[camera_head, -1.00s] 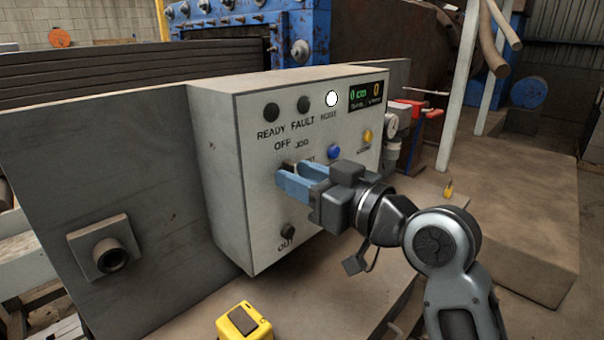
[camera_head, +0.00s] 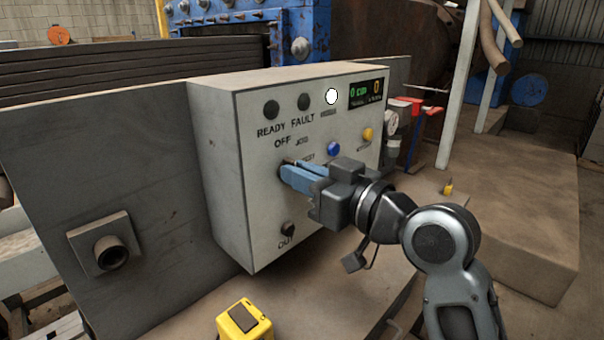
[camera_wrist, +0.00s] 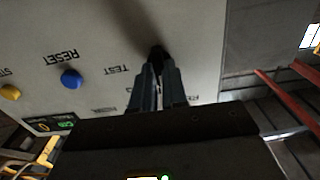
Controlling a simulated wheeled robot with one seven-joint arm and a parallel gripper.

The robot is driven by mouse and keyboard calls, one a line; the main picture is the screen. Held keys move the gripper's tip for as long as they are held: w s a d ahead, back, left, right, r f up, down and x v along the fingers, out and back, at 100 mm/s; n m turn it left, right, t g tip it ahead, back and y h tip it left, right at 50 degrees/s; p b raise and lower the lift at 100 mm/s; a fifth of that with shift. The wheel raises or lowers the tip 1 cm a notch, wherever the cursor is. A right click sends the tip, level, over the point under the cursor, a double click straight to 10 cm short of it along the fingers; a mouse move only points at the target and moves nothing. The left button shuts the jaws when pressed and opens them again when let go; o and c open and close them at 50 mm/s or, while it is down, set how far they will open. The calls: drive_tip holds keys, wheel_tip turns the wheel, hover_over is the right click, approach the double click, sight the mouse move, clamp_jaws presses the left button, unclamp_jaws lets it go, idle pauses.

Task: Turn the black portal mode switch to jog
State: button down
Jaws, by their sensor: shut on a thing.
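The grey control box (camera_head: 305,230) stands in the middle of the head view, with OFF and JOG labels above the mode switch. My gripper (camera_head: 285,172) reaches in from the right, its blue fingers at the panel and shut on the black switch. In the wrist view the black mode switch (camera_wrist: 157,52) shows between the fingertips of my gripper (camera_wrist: 159,66), below a dark shadow. The TEST label is beside it. The fingers hide most of the switch in the head view, so its exact setting is hard to tell.
A blue button (camera_head: 333,149) and a yellow button (camera_head: 367,134) are to the right of my fingers. A black knob (camera_head: 288,229) by the OUT label is below. A white lamp (camera_head: 331,97) and a display (camera_head: 366,93) are above. A yellow tape measure (camera_head: 244,322) lies in front.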

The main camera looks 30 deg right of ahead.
drive_tip(key=shift+r+m, duration=0.1)
drive_tip(key=shift+m, duration=0.2)
drive_tip(key=shift+d+m+p, duration=0.15)
drive_tip(key=shift+m+p, duration=2.9)
drive_tip(key=shift+m, duration=0.95)
drive_tip(key=c, duration=1.2)
unclamp_jaws()
drive_tip(key=shift+o, duration=0.2)
drive_tip(key=shift+f, duration=0.2)
drive_tip(key=b+v, duration=0.2)
drive_tip(key=v, duration=0.5)
drive_tip(key=shift+s, duration=0.3)
